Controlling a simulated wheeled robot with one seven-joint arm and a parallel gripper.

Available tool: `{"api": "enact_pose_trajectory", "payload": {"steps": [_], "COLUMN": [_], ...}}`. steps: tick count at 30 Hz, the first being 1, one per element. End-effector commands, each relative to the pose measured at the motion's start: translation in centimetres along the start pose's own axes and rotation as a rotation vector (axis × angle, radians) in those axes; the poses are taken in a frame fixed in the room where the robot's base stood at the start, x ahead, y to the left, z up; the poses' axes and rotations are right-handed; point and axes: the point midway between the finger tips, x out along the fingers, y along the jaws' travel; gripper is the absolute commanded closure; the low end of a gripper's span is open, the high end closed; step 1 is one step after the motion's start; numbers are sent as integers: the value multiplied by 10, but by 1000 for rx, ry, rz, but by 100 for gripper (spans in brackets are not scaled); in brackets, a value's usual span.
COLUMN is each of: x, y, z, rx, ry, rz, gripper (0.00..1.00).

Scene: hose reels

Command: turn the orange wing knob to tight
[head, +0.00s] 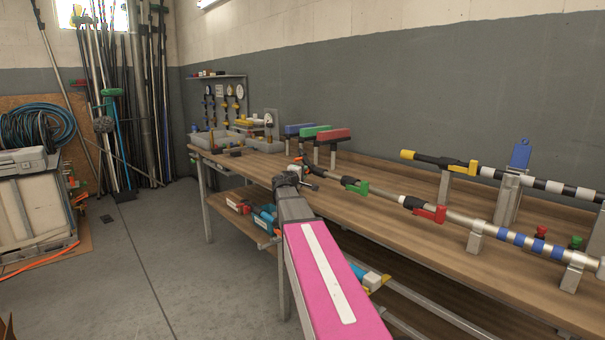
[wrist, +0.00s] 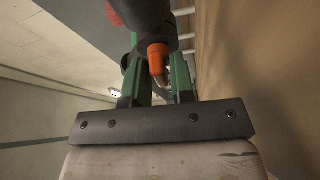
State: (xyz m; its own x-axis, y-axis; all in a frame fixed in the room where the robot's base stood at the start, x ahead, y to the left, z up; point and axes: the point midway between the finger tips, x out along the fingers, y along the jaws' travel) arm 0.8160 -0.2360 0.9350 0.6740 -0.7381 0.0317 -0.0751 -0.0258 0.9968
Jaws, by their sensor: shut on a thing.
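The orange wing knob (wrist: 157,52) shows in the wrist view, below a dark round collar (wrist: 145,16) on the pole. My gripper (wrist: 157,72) has its two green fingers on either side of the knob and is shut on it. The fingers hide part of the knob's sides, and I cannot read how tight it is.
The wooden bench (head: 440,235) runs along the wall. Poles with a green clamp (head: 358,187) and a red clamp (head: 430,212) lie on metal stands to the right. Grey bins (head: 215,140) stand at the back.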

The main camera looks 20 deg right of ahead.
Motion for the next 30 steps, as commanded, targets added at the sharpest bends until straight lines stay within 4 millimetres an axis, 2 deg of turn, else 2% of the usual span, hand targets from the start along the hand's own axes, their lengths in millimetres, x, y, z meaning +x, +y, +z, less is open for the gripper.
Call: {"api": "enact_pose_trajectory", "payload": {"steps": [9, 24, 25, 26, 30], "x": [0, 0, 0, 0, 0], "y": [-1, -1, -1, -1, -1], "z": [0, 0, 0, 0, 0], "rx": [113, 132, 132, 132, 132], "ry": [0, 0, 0, 0, 0], "rz": [45, 52, 52, 52, 53], "gripper": [100, 100, 67, 62, 62]}}
